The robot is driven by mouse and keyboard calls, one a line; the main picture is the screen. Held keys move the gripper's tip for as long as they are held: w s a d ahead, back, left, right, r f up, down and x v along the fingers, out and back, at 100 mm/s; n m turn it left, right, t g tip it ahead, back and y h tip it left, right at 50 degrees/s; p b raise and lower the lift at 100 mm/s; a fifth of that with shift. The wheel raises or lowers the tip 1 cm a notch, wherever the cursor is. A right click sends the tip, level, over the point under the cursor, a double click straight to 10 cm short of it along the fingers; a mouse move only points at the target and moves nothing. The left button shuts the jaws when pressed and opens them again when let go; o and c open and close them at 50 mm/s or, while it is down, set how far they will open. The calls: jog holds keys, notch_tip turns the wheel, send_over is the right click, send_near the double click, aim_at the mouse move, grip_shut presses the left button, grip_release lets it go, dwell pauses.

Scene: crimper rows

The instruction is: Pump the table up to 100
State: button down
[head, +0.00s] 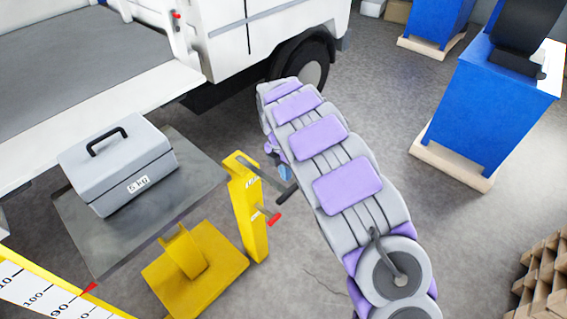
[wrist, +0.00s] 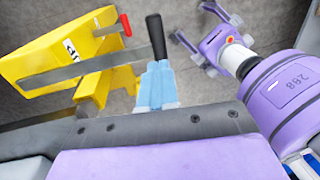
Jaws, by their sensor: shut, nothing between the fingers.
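The lift table has a dark grey platform (head: 110,235) with a grey toolbox (head: 118,165) on it. A yellow post (head: 248,210) stands at its right side. From the post a grey lever runs to a black grip (head: 287,192), also in the wrist view (wrist: 156,38). My gripper (head: 285,174) is shut and empty; its light blue fingertips (wrist: 157,66) are at the grip's lower end in the wrist view. I cannot tell if they touch. A small red-tipped handle (head: 274,219) sits lower on the post. A white scale (head: 40,295) shows 100 and 90; a red pointer (head: 89,287) lies near the 90 side, exact reading unclear.
A white truck (head: 235,40) with a lowered flat bed stands behind the table. Blue cabinets (head: 490,105) on pale bases are at the right, and wooden pallets (head: 545,275) at the lower right. Grey floor between them is clear.

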aim_at(287, 191)
jog(key=f, duration=0.2)
jog(key=f+b, duration=0.1)
jog(key=f, duration=0.2)
jog(key=shift+s+d+f, duration=0.1)
jog(key=shift+s+f, duration=0.2)
jog(key=shift+f, duration=0.05)
jog(key=shift+d+f, duration=0.1)
jog(key=shift+d, duration=0.05)
